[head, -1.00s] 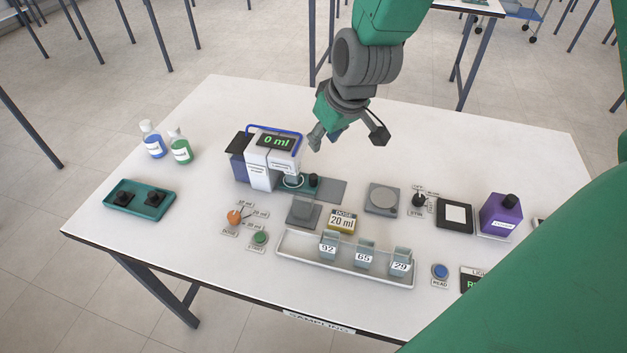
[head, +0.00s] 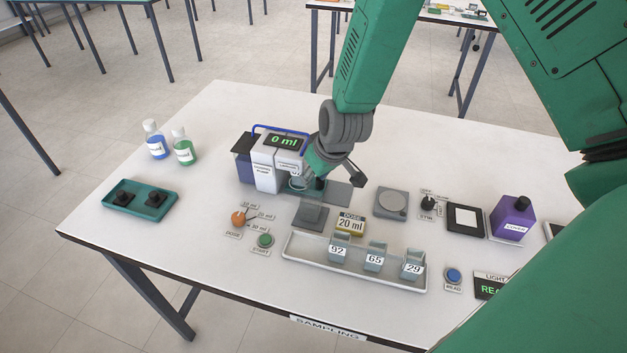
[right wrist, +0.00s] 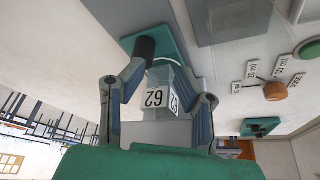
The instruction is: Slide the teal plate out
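The teal plate (right wrist: 170,38) lies under the spout of the white dosing machine (head: 272,160). A black knob (right wrist: 144,47) stands on it. A clear beaker (right wrist: 160,78) with a number label shows between my right gripper's fingers in the right wrist view, at the plate. My right gripper (head: 306,182) is low in front of the machine and hides most of the plate in the head view. In the right wrist view its fingers (right wrist: 164,76) are spread apart. The left fingertip is close to the knob; contact cannot be told. My left gripper is not in view.
A white tray (head: 300,257) with several numbered beakers lies in front. A round-topped grey device (head: 392,203) and a purple bottle (head: 513,217) stand right. A teal tray (head: 160,211) is left.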

